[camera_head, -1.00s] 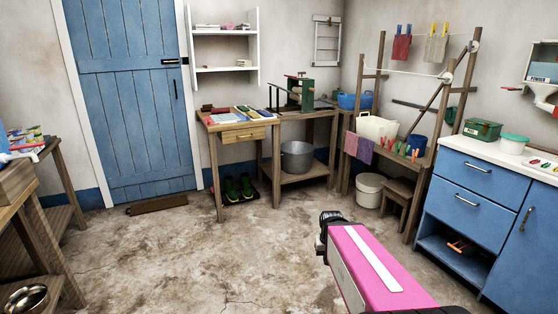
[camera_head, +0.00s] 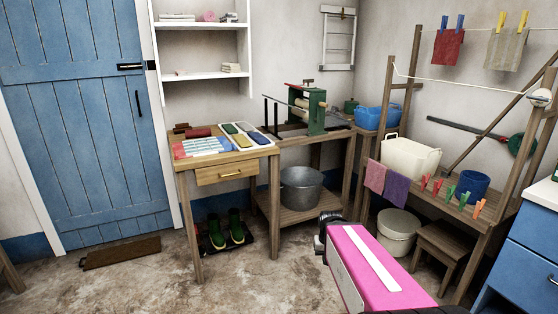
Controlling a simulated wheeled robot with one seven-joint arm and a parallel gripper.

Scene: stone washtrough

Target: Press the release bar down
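A green wringer (camera_head: 316,112) with pale rollers stands on the wooden bench at the back, in the middle of the head view. A thin red bar (camera_head: 298,86) lies across its top, and a dark arm juts out to its left. I cannot tell for sure which part is the release bar. A pink and white part of my own arm shows at the bottom centre, well short of the bench. My gripper's fingers do not show.
A desk (camera_head: 226,162) with colored trays stands left of the wringer. A metal tub (camera_head: 302,188) sits on the shelf below. A rack with a cream basket (camera_head: 410,158) and a low stool (camera_head: 444,250) stand at the right. The floor (camera_head: 235,285) before the desk is clear.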

